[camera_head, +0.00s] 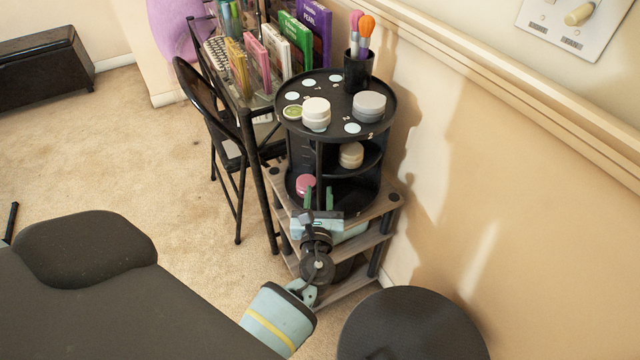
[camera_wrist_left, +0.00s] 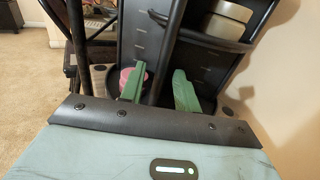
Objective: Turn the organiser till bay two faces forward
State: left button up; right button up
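The organiser (camera_head: 292,115) is a black round tiered stand with upright dividers, on a small wooden shelf unit. White discs and small numbers mark its top; one at the front right rim looks like a 2. Jars stand on top, a cream jar (camera_head: 351,155) on the middle tier, and a pink jar (camera_head: 306,184) on the bottom tier. My left gripper (camera_head: 319,192) is at the front of the bottom tier, fingers apart. In the left wrist view, a black divider edge (camera_wrist_left: 167,48) stands between the green fingertips (camera_wrist_left: 159,70), with gaps visible. My right gripper is out of view.
The wooden shelf unit (camera_head: 384,204) stands close to the wall at right. A desk with books (camera_head: 297,42) and a black folding chair (camera_head: 228,150) are at its left. A brush cup (camera_head: 357,74) stands on the organiser's back rim. Carpet is open at left.

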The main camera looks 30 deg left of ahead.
pick_arm(q)
jog(key=shift+x, duration=1.85)
jog(key=shift+c, duration=0.4)
grip_shut()
jog(key=shift+a, duration=0.1)
